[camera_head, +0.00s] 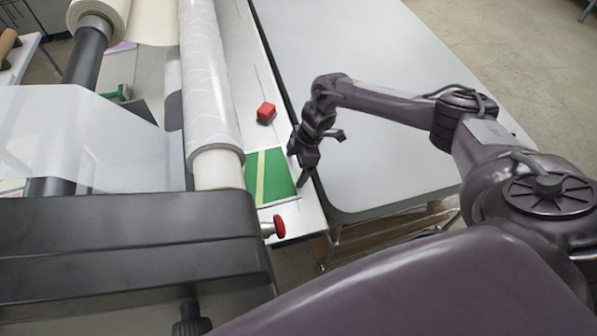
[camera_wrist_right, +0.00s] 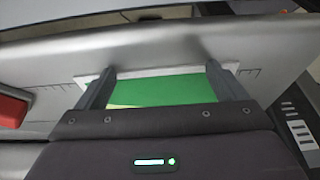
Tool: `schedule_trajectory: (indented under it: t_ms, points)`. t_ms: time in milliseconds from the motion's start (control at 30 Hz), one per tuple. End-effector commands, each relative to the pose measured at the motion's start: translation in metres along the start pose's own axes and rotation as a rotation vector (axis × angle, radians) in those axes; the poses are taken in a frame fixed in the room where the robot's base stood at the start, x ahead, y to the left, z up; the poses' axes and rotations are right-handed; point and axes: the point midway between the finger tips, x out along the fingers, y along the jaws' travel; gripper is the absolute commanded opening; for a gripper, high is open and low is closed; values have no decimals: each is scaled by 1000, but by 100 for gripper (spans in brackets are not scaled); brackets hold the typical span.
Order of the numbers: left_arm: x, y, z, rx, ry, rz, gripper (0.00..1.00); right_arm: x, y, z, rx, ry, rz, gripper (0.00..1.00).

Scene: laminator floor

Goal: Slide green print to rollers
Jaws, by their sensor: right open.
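The green print (camera_head: 277,178) lies flat on the white laminator bed, with a pale yellow stripe across it. Its left edge reaches the white roller (camera_head: 215,168). My right gripper (camera_head: 302,180) is at the print's right edge, pointing down. In the right wrist view the green print (camera_wrist_right: 165,92) shows between the two spread fingers of the right gripper (camera_wrist_right: 165,80), with its white border beyond them. I cannot tell whether the fingertips touch the print. My left gripper is not in view.
A red knob (camera_head: 279,227) is near the print's front edge. A grey table (camera_head: 370,110) to the right is clear.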

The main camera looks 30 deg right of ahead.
Motion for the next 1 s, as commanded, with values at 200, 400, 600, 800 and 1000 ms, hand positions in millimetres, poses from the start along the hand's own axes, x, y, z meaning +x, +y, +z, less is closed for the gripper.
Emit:
schedule_trajectory:
  t_ms: [200,400,600,800,1000]
  points:
    - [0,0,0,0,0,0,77,-1,0,5,1,-3,0,91]
    - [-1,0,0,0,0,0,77,-2,0,8,2,-2,0,91]
    - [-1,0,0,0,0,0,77,-3,0,10,2,-2,0,91]
    - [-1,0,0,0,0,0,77,-3,0,12,1,-2,0,91]
    - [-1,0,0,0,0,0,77,-4,0,12,1,-2,0,91]
